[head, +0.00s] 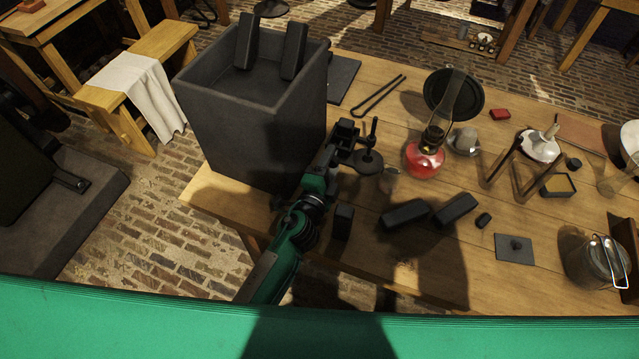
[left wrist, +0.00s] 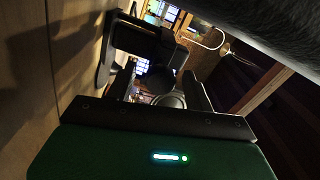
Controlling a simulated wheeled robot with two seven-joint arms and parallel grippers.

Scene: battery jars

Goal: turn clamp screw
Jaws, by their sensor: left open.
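A small dark clamp stand is on the table in the head view, with a round base (head: 369,162) and a thin upright screw or rod (head: 373,128) above it. My left gripper (head: 349,134) is beside the stand, just left of the upright. In the left wrist view my left gripper (left wrist: 160,88) is open, its two dark fingers apart. A dark block (left wrist: 145,40), probably part of the clamp, is just beyond the fingers. I cannot tell whether any finger touches it. The exact screw head is hard to make out. My right gripper is not in view.
A large dark open box (head: 250,125) stands close left of my arm. A red lamp (head: 424,160) with a glass chimney is right of the stand. Dark blocks (head: 405,214) lie in front. A glass jar (head: 592,262) stands at the right. Table is bare around the small plate (head: 514,249).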

